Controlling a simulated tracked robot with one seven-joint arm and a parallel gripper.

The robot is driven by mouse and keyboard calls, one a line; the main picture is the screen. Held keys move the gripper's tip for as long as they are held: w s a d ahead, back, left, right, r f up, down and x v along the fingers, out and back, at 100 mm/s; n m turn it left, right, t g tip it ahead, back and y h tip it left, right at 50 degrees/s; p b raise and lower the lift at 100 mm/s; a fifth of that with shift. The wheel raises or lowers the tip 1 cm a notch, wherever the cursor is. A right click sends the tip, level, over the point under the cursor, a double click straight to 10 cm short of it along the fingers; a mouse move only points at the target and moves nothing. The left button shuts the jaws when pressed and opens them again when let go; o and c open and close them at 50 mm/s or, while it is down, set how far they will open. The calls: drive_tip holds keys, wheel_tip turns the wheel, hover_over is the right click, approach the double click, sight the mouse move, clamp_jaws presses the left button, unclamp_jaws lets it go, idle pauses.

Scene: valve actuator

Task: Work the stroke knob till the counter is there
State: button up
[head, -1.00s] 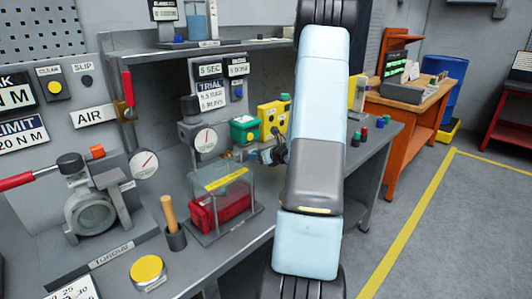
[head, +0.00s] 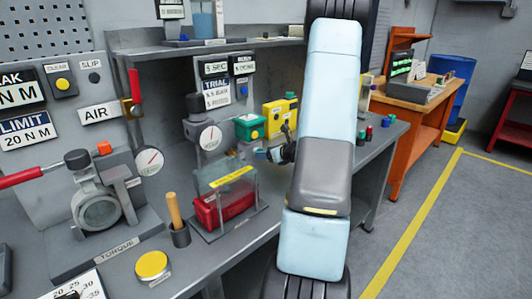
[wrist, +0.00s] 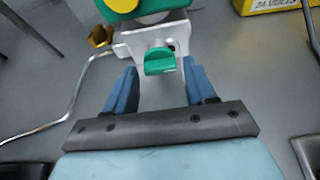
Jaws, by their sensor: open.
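A green knob (wrist: 160,62) with a flat grip sits on a white bracket (wrist: 178,35), under a green housing with a yellow cap (wrist: 122,5) in the wrist view. My gripper (wrist: 158,78) is open, its blue fingers to the left and right of the knob, with visible gaps on both sides. I cannot tell how far the tips reach past it. In the head view the green housing (head: 249,127) stands on the bench, left of my gripper (head: 280,153); the knob is not clear there. Signs (head: 216,94) stand above, but I cannot identify a stroke counter.
A yellow box (head: 280,117) stands just behind my gripper; it also shows in the wrist view (wrist: 265,5). A clear-covered red unit (head: 222,207) and a gauge (head: 210,137) are to the left. A bent metal tube (wrist: 75,100) runs along the wrist view's left.

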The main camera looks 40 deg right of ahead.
drive_tip(key=v, duration=1.1)
drive_tip(key=shift+d, duration=0.1)
